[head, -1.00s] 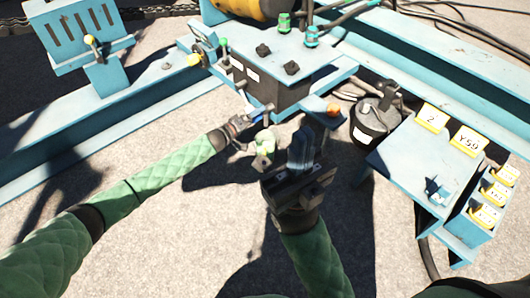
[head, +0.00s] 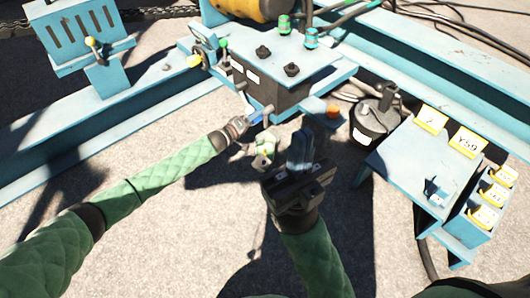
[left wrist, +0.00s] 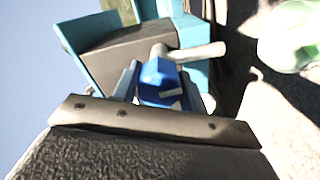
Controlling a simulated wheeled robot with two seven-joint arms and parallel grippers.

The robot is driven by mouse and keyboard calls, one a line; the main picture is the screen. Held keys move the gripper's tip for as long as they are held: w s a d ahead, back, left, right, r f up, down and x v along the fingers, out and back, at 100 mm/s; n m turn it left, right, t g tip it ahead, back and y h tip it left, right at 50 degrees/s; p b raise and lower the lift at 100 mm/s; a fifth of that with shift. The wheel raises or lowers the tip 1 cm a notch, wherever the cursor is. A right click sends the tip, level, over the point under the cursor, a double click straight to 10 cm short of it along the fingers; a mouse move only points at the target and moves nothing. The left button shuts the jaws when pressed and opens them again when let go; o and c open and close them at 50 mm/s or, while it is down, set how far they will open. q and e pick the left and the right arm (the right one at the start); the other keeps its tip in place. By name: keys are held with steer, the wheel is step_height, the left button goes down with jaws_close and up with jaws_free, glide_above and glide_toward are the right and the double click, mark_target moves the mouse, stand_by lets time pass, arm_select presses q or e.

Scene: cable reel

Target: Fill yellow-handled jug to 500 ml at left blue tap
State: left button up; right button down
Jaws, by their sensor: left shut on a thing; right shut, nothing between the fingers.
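My left gripper (head: 243,121) is shut on the blue tap handle (head: 256,117) at the front of a dark box. In the left wrist view the blue handle (left wrist: 158,80) sits between the fingers, with a pale pipe (left wrist: 195,51) beside it. A small pale green-white vessel with a yellowish part, apparently the jug (head: 264,148), is just below and right of the tap. A pale rounded shape (left wrist: 289,36) at the wrist view's upper right may be the same vessel. Its fill level cannot be read. My right gripper (head: 302,150) is shut and empty, right of the vessel.
A blue-topped unit (head: 285,55) with knobs stands above the tap. A black canister (head: 372,118) and a blue table (head: 415,165) with yellow number tags are at right. Blue rails cross behind. Open concrete floor (head: 150,240) lies in front.

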arm_select(q)
steer(key=n+p, duration=0.2)
steer(key=n, duration=0.1)
steer(key=shift+r+n, duration=0.2)
steer(key=shift+n, duration=0.1)
steer(key=shift+n+p, duration=0.35)
steer(key=shift+n, duration=0.35)
steer(key=n, duration=0.2)
steer(key=shift+f+n, duration=0.2)
steer(key=shift+n, duration=0.2)
steer(key=n, duration=0.2)
steer(key=shift+n, duration=0.3)
steer(key=shift+a, duration=0.1)
